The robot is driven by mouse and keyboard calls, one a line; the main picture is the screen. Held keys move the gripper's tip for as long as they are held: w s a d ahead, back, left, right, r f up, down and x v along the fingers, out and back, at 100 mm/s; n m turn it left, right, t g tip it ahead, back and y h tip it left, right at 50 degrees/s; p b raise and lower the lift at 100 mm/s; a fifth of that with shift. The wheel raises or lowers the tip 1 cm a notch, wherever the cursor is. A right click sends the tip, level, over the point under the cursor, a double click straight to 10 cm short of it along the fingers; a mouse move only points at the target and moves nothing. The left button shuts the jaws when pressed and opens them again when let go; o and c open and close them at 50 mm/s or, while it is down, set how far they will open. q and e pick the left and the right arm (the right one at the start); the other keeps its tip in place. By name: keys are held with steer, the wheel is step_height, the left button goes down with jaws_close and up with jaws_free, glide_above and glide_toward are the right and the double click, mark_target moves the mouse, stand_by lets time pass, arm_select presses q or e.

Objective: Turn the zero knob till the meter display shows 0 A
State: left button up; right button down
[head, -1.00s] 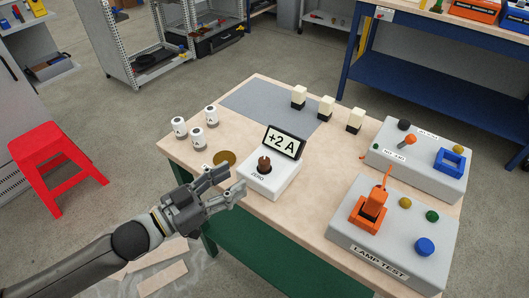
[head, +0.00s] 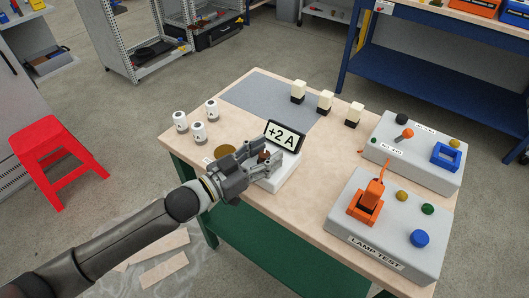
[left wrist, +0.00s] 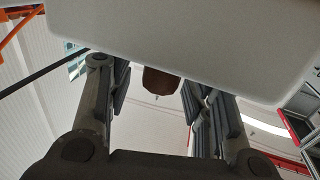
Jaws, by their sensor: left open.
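The meter display (head: 285,136) reads "+2 A" and stands tilted at the back of a white box (head: 283,178) on the table. The brown zero knob (head: 264,155) is on top of this box, partly hidden by my left gripper (head: 262,160). In the left wrist view the knob (left wrist: 161,82) shows between the two fingers of my left gripper (left wrist: 157,90), with a gap on each side. The fingers are open and the white box (left wrist: 185,40) fills the top of that view. My right gripper is not in view.
A grey lamp test box (head: 345,235) with an orange lever and another grey box (head: 388,150) stand to the right. Several white cylinders (head: 198,133) and a brown disc (head: 224,151) are at the left. Black-and-white blocks (head: 325,102) stand behind.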

arm_select(q)
steer(key=c, duration=1)
steer(key=shift+s+d+r+n+t+y+p, duration=0.1)
steer(key=shift+r+n+t+y+p, duration=0.05)
steer(key=shift+n+t+y+p, duration=0.2)
steer(key=shift+c, duration=0.2)
steer(key=shift+r+n+t+y+p, duration=0.1)
steer(key=shift+n+t+y+p, duration=0.55)
steer(key=shift+n+t+p, duration=0.15)
steer(key=shift+n+t+y+p, duration=0.35)
steer(key=shift+n+t+y, duration=0.25)
steer(key=shift+y, duration=0.3)
steer(key=shift+n+y, duration=0.25)
steer(key=shift+y, duration=0.05)
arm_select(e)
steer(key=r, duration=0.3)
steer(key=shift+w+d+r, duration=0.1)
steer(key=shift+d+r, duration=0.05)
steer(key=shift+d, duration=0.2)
arm_select(q)
steer(key=shift+t, duration=0.25)
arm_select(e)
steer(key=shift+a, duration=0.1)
